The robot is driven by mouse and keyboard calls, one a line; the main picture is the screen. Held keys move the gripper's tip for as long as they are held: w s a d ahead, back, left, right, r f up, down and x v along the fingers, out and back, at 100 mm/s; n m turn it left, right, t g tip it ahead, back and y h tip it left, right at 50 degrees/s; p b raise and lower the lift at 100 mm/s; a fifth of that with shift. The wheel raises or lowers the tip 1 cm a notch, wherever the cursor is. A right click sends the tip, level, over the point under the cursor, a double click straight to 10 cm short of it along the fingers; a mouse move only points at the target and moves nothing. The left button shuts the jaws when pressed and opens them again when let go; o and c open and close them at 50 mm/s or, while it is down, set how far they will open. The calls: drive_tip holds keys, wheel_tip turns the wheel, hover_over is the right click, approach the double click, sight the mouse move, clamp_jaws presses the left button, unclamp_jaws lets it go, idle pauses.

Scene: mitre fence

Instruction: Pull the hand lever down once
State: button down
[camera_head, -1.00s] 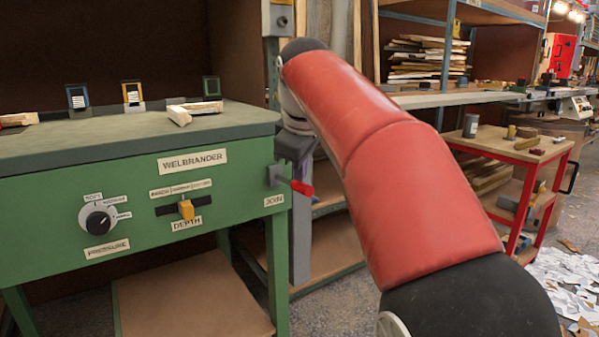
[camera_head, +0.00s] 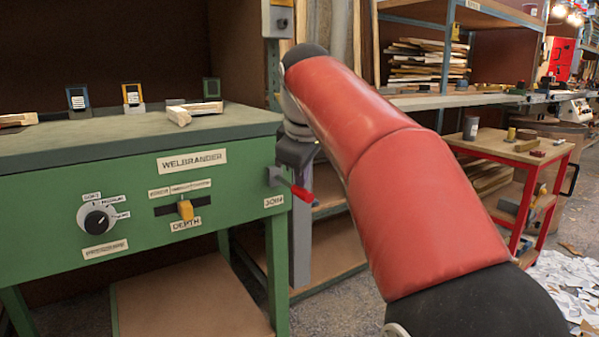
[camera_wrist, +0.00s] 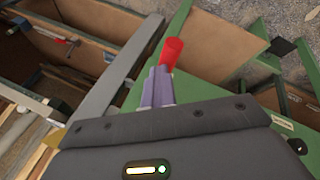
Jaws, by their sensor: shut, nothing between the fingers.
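The hand lever shows as a red grip (camera_head: 303,193) on a short rod at the right end of the green machine. It slopes down to the right. In the wrist view the red grip (camera_wrist: 172,51) stands just past my fingertips. My gripper (camera_head: 299,168) is shut and empty, pointing down from above at the lever. In the wrist view my shut gripper (camera_wrist: 160,74) overlaps the base of the grip. The fingertips seem to touch the top of the lever, but exact contact is hard to see.
The green machine (camera_head: 150,240) carries a pressure dial (camera_head: 97,220) and a yellow depth slider (camera_head: 186,209). Wood pieces (camera_head: 195,112) lie on its top. A red-framed cart (camera_head: 515,150) stands to the right. A grey post (camera_head: 300,245) is below the lever.

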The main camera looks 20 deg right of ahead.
drive_tip(key=shift+s+d+f+b, duration=0.1)
drive_tip(key=shift+s+f+b, duration=0.15)
drive_tip(key=shift+f+b, duration=0.35)
idle(0.5)
idle(0.6)
drive_tip(key=shift+w+a+r+p, duration=0.1)
drive_tip(key=shift+w+r+p, duration=0.25)
drive_tip(key=shift+r+p, duration=0.8)
drive_tip(key=shift+w+a+r+p, duration=0.15)
drive_tip(key=shift+w+r+p, duration=0.2)
drive_tip(key=shift+r+p, duration=0.8)
drive_tip(key=shift+w+a+r+p, duration=0.1)
drive_tip(key=shift+w+r+p, duration=0.4)
drive_tip(key=shift+p, duration=1.1)
drive_tip(key=shift+s+r, duration=0.15)
drive_tip(key=r+p, duration=0.1)
drive_tip(key=p, duration=0.1)
drive_tip(key=w+r+p, duration=0.1)
drive_tip(key=r+p, duration=0.2)
drive_tip(key=p, duration=0.1)
drive_tip(key=shift+w+a+r, duration=0.3)
drive_tip(key=shift+s, duration=0.1)
